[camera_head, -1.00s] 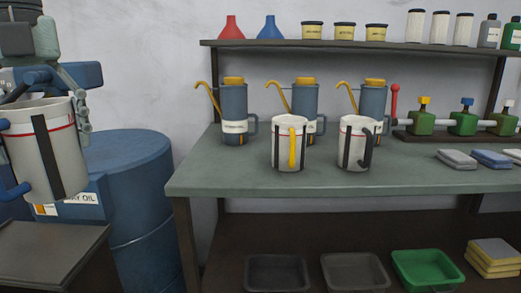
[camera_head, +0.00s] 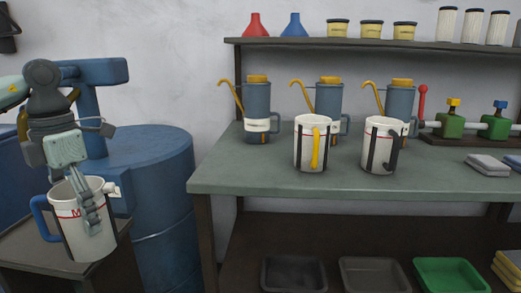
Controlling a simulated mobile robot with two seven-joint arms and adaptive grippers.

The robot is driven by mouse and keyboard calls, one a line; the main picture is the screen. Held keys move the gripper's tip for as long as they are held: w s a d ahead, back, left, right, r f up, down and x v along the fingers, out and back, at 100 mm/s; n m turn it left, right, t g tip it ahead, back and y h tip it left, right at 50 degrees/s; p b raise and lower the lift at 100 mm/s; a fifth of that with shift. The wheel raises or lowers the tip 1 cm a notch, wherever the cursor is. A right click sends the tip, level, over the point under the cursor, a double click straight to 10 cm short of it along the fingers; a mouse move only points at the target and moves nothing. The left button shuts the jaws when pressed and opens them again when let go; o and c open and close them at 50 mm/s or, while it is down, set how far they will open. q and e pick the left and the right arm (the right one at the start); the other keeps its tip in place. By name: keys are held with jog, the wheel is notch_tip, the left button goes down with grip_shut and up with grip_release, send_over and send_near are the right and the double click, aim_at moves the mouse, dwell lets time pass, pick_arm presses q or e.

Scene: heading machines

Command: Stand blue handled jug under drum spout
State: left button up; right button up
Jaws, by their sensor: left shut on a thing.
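The white jug with the blue handle (camera_head: 40,215) is at the lower left, upright or nearly so, its handle towards the left. My left gripper (camera_head: 84,200) is shut on the jug's wall from above, its fingers over the near side and rim. The jug's base is over the dark stand (camera_head: 22,249); I cannot tell whether it touches. The blue drum (camera_head: 160,182) stands behind and to the right, with a blue post and arm (camera_head: 96,72) above it. My right gripper is out of view.
A green-topped bench (camera_head: 250,181) stands to the right. It bears a white jug with a yellow handle (camera_head: 309,150), one with a black handle (camera_head: 377,153), and blue cans (camera_head: 257,100). Trays (camera_head: 294,273) lie below. Bare wall shows between drum and shelf.

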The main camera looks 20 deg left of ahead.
aim_at(108, 236)
pick_arm(q)
jog(key=d+f+m, duration=0.1)
jog(key=f+m, duration=0.1)
jog(key=w+d+f+m, duration=0.1)
jog(key=m, duration=0.1)
jog(key=w+d+f+m, duration=0.1)
jog(key=f+m, duration=0.1)
jog(key=shift+f, duration=0.35)
jog(key=w+d+f+m, duration=0.2)
jog(key=d+f+m, duration=0.1)
jog(key=d+m, duration=0.4)
jog(key=w+d+f+m, duration=0.3)
jog(key=d+m, duration=0.5)
jog(key=m, duration=0.3)
jog(key=w+d+f+m, duration=0.3)
jog(key=d+f+m, duration=0.1)
jog(key=d+m, duration=0.4)
jog(key=shift+w+d+m, duration=0.15)
jog(key=shift+w+m, duration=0.1)
jog(key=shift+m, duration=0.45)
